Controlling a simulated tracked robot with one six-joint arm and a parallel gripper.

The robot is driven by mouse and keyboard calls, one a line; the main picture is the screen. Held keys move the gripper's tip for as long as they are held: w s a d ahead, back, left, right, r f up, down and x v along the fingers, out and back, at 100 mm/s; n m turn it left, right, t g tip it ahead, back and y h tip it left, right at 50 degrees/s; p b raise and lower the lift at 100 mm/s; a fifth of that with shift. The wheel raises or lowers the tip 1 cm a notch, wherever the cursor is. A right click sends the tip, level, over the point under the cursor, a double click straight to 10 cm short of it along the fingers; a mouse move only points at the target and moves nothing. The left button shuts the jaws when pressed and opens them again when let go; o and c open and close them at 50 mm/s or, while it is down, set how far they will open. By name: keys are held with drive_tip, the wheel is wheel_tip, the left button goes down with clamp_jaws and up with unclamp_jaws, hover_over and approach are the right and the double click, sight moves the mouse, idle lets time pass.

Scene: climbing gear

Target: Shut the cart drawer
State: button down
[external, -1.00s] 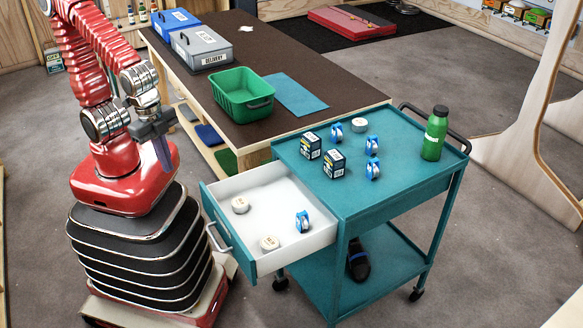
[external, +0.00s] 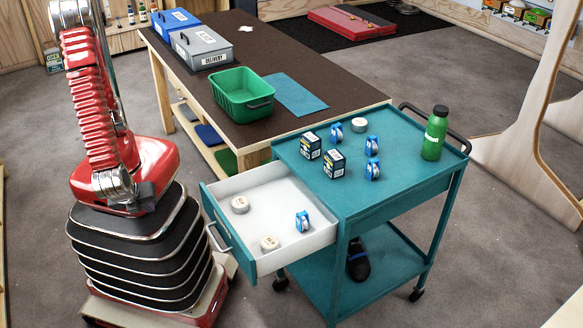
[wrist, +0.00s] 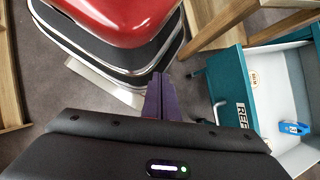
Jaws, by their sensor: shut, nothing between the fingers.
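The teal cart (external: 400,195) stands right of centre in the external view. Its white-lined drawer (external: 262,205) is pulled out to the left, toward my base. Two tape rolls, one of them a pale roll (external: 240,205), and a blue-and-white item (external: 302,221) lie in it. The drawer handle (external: 217,238) is on its left front; the handle also shows in the wrist view (wrist: 218,113). My gripper (wrist: 160,84) is shut and empty, left of the drawer and apart from it. In the external view the fingers are hard to make out beside my base.
A workbench (external: 290,65) with a green bin (external: 241,97) stands behind the cart. Small boxes, including a dark box (external: 334,164), blue items and a green bottle (external: 435,134) stand on the cart top. A shoe (external: 358,260) lies on the lower shelf.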

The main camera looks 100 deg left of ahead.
sight(213, 215)
wheel_tip(213, 215, down, 10)
drive_tip(key=a+f+m+t+y, duration=0.1)
drive_tip(key=m+t+y, duration=0.6)
drive_tip(key=m+t, duration=0.4)
drive_tip(key=w+d+m+t, duration=0.1)
drive_tip(key=w+d+r+m+t, duration=0.2)
drive_tip(key=shift+w+d+h, duration=0.3)
drive_tip(key=shift+d, duration=0.05)
drive_tip(key=shift+x, duration=6.95)
